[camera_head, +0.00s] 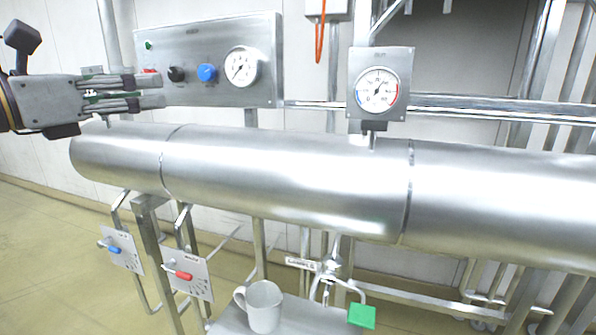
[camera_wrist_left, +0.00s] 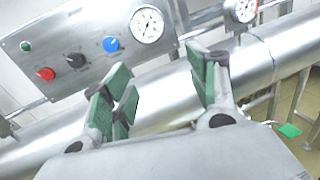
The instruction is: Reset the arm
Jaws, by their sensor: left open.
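My left gripper (camera_head: 148,92) comes in from the left in the head view, level in front of the left end of the control panel (camera_head: 190,50). In the left wrist view the left gripper (camera_wrist_left: 165,85) shows its green-padded fingers spread apart with nothing between them. The large steel pipe (camera_wrist_left: 150,100) lies beyond the fingers. The panel carries a blue knob (camera_head: 207,73), a black knob (camera_head: 176,74), a gauge (camera_head: 241,67) and a green button (camera_head: 149,45). A red button (camera_wrist_left: 46,74) shows in the left wrist view. My right gripper is in neither view.
The horizontal steel pipe (camera_head: 280,180) spans the head view below the panel. A second gauge (camera_head: 378,88) stands on it. Below are a blue-handled valve plate (camera_head: 122,252), a red-handled one (camera_head: 189,273), a grey mug (camera_head: 264,306) on a shelf and a green tag (camera_head: 362,316).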

